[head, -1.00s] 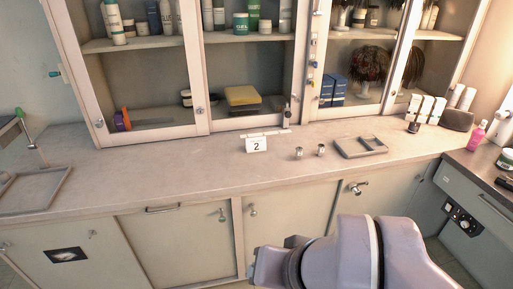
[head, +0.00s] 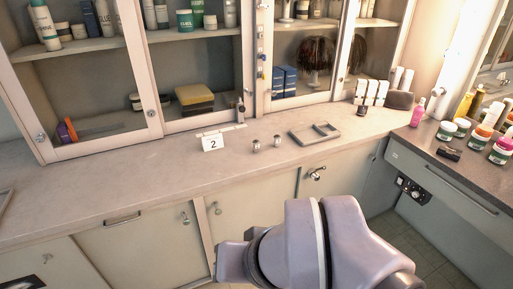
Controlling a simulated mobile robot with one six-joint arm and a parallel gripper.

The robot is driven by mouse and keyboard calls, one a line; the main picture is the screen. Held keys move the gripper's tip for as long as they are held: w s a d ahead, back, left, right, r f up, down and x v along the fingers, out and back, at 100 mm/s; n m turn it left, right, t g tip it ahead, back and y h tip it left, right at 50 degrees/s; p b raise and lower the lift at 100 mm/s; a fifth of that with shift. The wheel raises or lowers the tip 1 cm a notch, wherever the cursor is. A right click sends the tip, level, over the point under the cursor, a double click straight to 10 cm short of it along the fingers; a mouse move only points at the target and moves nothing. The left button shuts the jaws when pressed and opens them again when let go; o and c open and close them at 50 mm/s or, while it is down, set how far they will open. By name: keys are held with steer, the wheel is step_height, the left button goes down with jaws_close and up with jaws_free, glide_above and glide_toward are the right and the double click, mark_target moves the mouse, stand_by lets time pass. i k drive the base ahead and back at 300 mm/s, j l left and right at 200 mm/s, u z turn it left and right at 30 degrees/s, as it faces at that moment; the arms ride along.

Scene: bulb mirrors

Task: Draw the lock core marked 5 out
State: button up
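No mark 5 can be read on any lock. Small round locks show on the upper cabinet's sliding doors, one at the left (head: 41,137) and one in the middle (head: 152,112). A lock with a part sticking out (head: 240,105) is on the right door frame. Lower doors carry knob-like locks (head: 185,217), and another sticks out farther right (head: 315,173). Two small metal cylinders (head: 256,145) stand on the counter beside a card reading 2 (head: 213,143). My lilac arm shows at the bottom; my gripper's fingers are not visible.
A shallow grey tray (head: 315,133) lies on the counter, right of the cylinders. White boxes (head: 371,92) stand at the back right. A dark side counter (head: 460,150) holds jars and bottles. The counter's left part (head: 100,190) is clear.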

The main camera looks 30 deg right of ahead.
mark_target(315, 176)
steer(key=z, duration=1.25)
steer(key=i+l+u, duration=0.35)
steer(key=l+u, duration=0.2)
steer(key=i+l+u, duration=0.1)
steer(key=l+u, duration=0.15)
steer(key=i+l+u, duration=0.1)
steer(key=l+u, duration=0.2)
steer(key=l, duration=0.15)
